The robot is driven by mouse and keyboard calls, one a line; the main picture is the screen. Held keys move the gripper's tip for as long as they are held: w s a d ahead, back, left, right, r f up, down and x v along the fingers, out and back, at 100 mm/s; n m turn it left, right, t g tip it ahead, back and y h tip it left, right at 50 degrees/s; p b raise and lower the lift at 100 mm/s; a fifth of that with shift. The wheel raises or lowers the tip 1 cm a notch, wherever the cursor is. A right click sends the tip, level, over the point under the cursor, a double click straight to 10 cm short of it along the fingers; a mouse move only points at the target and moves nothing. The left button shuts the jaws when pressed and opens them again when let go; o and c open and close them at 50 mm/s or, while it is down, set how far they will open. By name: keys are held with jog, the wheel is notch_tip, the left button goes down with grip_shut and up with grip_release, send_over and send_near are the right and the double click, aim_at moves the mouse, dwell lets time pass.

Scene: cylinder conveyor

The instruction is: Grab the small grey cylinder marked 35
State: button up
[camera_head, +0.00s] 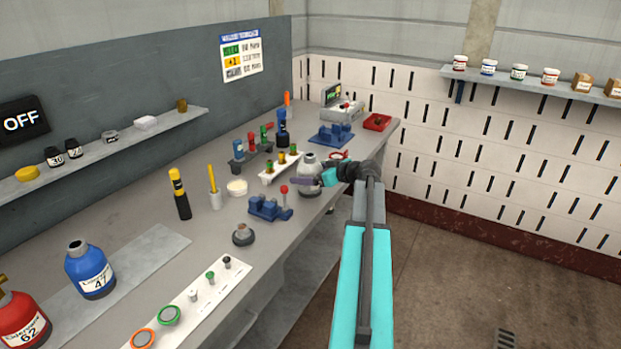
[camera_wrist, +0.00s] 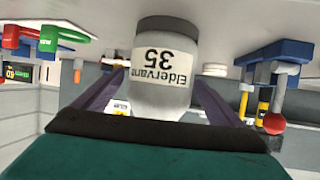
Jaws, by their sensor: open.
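The small grey cylinder (camera_head: 309,163) stands upright on the bench near its front edge, apparently on a round grey base (camera_head: 311,193). In the wrist view the cylinder (camera_wrist: 163,95) appears upside down, with a white label reading "Eldervann 35". My gripper (camera_head: 310,181) is at the cylinder, and its purple fingers partly cover it in the head view. In the wrist view my gripper (camera_wrist: 160,85) is open, with one finger on each side of the cylinder. Gaps show beside it; whether either finger touches it is unclear.
A blue vise-like fixture with a red knob (camera_head: 268,208) stands nearby to the left. A white rack of small cylinders (camera_head: 281,166) stands just behind. Another blue fixture (camera_head: 332,136) and a red tray (camera_head: 377,122) lie farther along. A dark round holder (camera_head: 243,235) sits nearer the camera.

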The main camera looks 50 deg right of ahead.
aim_at(315, 164)
jog(key=shift+r, duration=0.1)
jog(key=c, duration=1.9)
jog(key=shift+r, duration=0.1)
jog(key=shift+c, duration=0.2)
jog(key=shift+r+b, duration=0.65)
jog(key=shift+r, duration=0.95)
jog(key=s+d+r+b, duration=0.1)
jog(key=s+d+b, duration=0.2)
jog(key=s+d, duration=0.6)
jog(key=shift+s+r+b, duration=0.3)
jog(key=shift+s, duration=1.8)
